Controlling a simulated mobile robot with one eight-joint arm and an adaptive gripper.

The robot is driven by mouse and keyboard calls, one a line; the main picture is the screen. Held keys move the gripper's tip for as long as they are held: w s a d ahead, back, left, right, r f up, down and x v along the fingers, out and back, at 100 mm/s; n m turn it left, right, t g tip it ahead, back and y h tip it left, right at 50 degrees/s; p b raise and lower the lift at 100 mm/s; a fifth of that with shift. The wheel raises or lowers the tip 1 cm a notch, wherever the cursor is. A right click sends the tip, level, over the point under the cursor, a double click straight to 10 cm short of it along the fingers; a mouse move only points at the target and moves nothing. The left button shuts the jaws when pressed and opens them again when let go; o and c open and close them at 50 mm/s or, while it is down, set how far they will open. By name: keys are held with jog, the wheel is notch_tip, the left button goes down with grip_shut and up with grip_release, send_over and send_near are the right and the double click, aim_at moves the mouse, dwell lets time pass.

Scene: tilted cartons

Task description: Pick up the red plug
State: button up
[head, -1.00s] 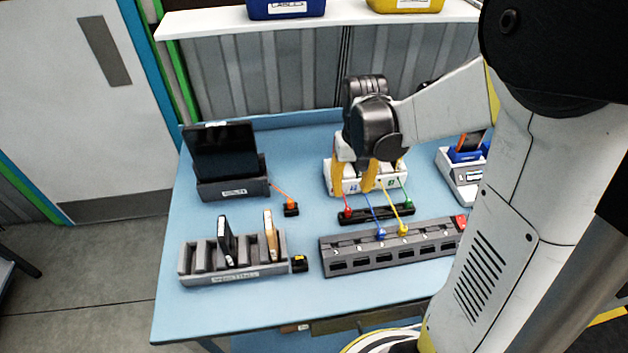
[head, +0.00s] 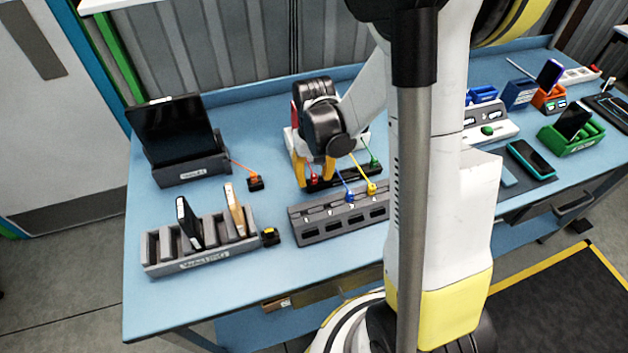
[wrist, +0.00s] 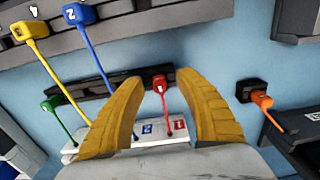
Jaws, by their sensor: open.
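The red plug (head: 313,177) sits at the left end of a dark holder strip on the blue table. In the wrist view the red plug (wrist: 159,83) lies between and slightly beyond the yellow fingertips, its red cable running down to a white box. My gripper (head: 314,181) is open and points down over the strip, with one finger close to the plug. In the wrist view both fingers of my gripper (wrist: 158,95) stand apart with nothing held. Whether a finger touches the plug cannot be told.
A green plug (wrist: 49,106) shares the dark strip (wrist: 100,92). Blue (head: 349,197) and yellow (head: 370,187) plugs sit in the grey socket block (head: 335,222) in front. An orange plug (head: 255,180) lies to the left. A slotted rack (head: 205,257) stands front left.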

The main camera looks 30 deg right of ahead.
aim_at(314, 175)
grip_shut()
jog(key=shift+r, duration=0.1)
notch_tip(314, 175, up, 4)
jog(key=shift+p, duration=0.85)
jog(key=s+d+r+p, duration=0.2)
jog(key=s+d+r, duration=0.2)
jog(key=d+r, duration=0.3)
jog(key=d, duration=0.4)
jog(key=shift+s+p, duration=0.2)
jog(key=shift+p, duration=0.15)
jog(key=shift+a+r+p, duration=0.1)
jog(key=shift+r+p, duration=0.4)
jog(key=shift+r, duration=0.15)
jog(key=shift+r+p, duration=1.1)
jog(key=shift+r, duration=0.4)
